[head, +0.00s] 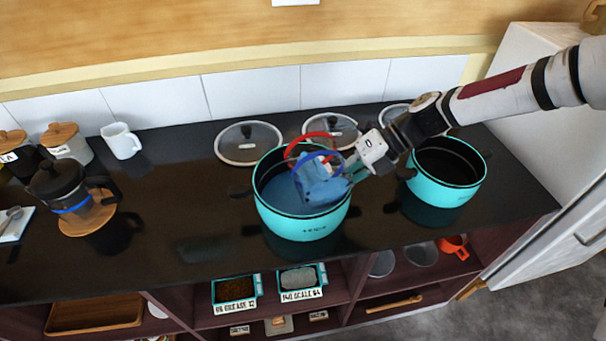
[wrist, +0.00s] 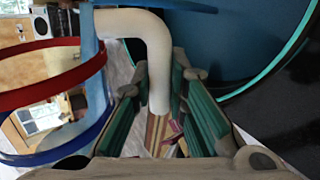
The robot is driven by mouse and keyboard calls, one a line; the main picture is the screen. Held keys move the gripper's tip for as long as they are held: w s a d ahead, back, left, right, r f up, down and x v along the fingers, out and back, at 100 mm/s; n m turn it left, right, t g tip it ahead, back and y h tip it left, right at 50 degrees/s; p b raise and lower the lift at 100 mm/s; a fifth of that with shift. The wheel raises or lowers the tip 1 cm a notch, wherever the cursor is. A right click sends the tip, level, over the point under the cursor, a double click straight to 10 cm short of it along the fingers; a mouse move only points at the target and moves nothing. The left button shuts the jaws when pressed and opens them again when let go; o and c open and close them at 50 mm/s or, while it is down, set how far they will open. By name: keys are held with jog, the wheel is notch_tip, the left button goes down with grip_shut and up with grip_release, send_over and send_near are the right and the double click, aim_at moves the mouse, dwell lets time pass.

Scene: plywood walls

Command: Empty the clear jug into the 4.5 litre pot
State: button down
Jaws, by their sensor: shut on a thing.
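The clear jug (head: 318,182), with a red band and a blue band, is tipped over inside the left turquoise pot (head: 305,228). Blue liquid (head: 275,192) fills the lower part of that pot. My gripper (head: 354,171) reaches in from the right above the pot's rim and is shut on the jug's handle. In the wrist view the pale curved handle (wrist: 155,60) runs down between my green-padded fingers (wrist: 162,115), with the jug's red band (wrist: 60,85) at the left. How much liquid is left in the jug is hard to tell. No pot's volume mark is readable.
A second turquoise pot (head: 447,180), dark inside, stands close on the right under my arm. Glass lids (head: 248,143) lie behind along the tiled wall. A French press (head: 75,195) and white mug (head: 121,141) are at the left.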

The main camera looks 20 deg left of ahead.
jog(key=shift+s+r+m+g+b, duration=0.1)
jog(key=shift+r+m+g+b, duration=0.2)
jog(key=shift+g, duration=0.1)
dwell(0.6)
